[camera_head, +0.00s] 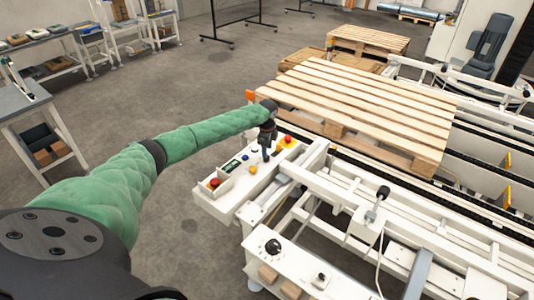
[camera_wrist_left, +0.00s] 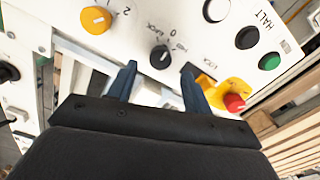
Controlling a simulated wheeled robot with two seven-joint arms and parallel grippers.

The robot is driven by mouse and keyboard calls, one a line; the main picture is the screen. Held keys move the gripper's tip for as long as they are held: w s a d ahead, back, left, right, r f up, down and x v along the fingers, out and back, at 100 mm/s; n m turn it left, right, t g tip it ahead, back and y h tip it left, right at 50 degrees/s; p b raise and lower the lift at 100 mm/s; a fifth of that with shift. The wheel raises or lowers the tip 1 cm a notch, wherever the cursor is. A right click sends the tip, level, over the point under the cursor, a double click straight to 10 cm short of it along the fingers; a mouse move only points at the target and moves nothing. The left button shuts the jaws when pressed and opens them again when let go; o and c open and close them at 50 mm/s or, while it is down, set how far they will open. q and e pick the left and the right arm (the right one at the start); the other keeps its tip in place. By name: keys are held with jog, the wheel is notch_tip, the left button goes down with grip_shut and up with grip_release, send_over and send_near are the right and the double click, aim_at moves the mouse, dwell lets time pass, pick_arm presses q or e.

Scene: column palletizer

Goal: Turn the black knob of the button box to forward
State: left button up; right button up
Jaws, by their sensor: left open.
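The white button box (camera_head: 232,190) is near the middle of the head view, at the conveyor's corner. In the left wrist view its panel (camera_wrist_left: 190,40) fills the top. A black knob (camera_wrist_left: 160,57) sits there, with small lettering and a 0 beside it. My left gripper (camera_head: 266,156) is over the box, fingers pointing down at it. In the left wrist view the left gripper (camera_wrist_left: 160,68) is open, one fingertip on each side of the black knob, with visible gaps. Whether the tips reach knob depth is unclear. My right gripper is out of view.
Beside the knob are an orange knob (camera_wrist_left: 96,20), a red button (camera_wrist_left: 233,102) on yellow, a green button (camera_wrist_left: 268,61) and a black button (camera_wrist_left: 247,37). A wooden pallet (camera_head: 350,105) lies on the conveyor behind. Another black knob (camera_head: 273,246) is on a nearer panel.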

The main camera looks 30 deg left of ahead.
pick_arm(q)
jog(key=shift+f+p, duration=0.5)
jog(key=shift+f, duration=1.4)
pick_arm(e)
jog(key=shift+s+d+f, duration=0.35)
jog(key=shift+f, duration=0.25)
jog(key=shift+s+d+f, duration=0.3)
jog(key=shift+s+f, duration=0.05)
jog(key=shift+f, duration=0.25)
pick_arm(q)
jog(key=c, duration=1)
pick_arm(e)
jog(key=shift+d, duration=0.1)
